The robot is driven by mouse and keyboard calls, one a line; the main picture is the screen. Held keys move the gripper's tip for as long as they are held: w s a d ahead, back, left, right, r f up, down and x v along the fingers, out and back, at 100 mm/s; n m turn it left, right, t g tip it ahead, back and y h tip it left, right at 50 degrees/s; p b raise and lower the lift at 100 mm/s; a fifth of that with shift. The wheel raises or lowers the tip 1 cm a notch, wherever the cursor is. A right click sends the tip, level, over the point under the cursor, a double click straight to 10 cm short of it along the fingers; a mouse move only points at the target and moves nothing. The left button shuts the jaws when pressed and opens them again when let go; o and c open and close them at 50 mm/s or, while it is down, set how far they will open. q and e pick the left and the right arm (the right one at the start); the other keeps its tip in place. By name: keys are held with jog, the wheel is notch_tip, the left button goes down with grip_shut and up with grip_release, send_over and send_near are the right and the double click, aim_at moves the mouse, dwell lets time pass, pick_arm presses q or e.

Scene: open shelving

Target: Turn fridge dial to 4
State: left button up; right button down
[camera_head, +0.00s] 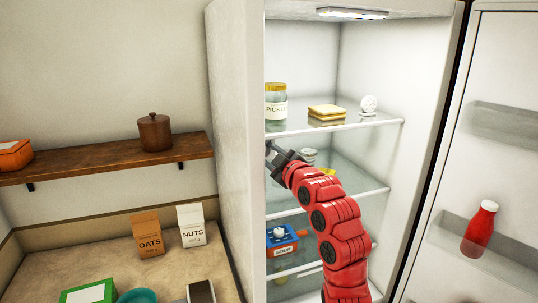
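The fridge (235,130) stands open in the middle, its door swung to the right. A small white round piece with markings (368,105), which looks like the dial, is at the back right of the upper glass shelf. Its number setting is too small to read. My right arm, red, reaches up from the bottom into the fridge. Its dark gripper (274,158) is at the left side of the opening, below the upper shelf and well left of the round piece. Its fingers are small and partly hidden, so their opening is unclear. My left gripper is not in view.
A pickle jar (276,106) and a sandwich (327,111) sit on the upper shelf (335,126). A soup box (281,240) is lower down. A red bottle (480,229) stands in the door. Oats (148,236) and nuts (192,226) cartons stand on the counter at left.

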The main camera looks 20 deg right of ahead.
jog(key=shift+f+m+b, duration=0.3)
jog(key=shift+m+b, duration=0.1)
jog(key=shift+b, duration=0.5)
jog(key=m+b, duration=0.3)
jog(key=b, duration=0.2)
jog(key=shift+f+m+t, duration=0.15)
jog(key=shift+m+t, duration=0.15)
jog(key=shift+m, duration=0.1)
jog(key=m+b, duration=0.2)
jog(key=m, duration=0.1)
jog(key=shift+b, duration=0.4)
jog(key=shift+m+t+h+b, duration=0.3)
jog(key=shift+m+b, duration=0.1)
jog(key=shift+m, duration=0.4)
jog(key=shift+r, duration=0.2)
jog(key=c, duration=0.8)
grip_release()
jog(key=shift+o, duration=0.2)
jog(key=s+d+f+b, duration=0.1)
jog(key=s+b, duration=0.3)
jog(key=s, duration=1.3)
jog(key=shift+d+f+b, duration=0.35)
jog(key=shift+d, duration=0.3)
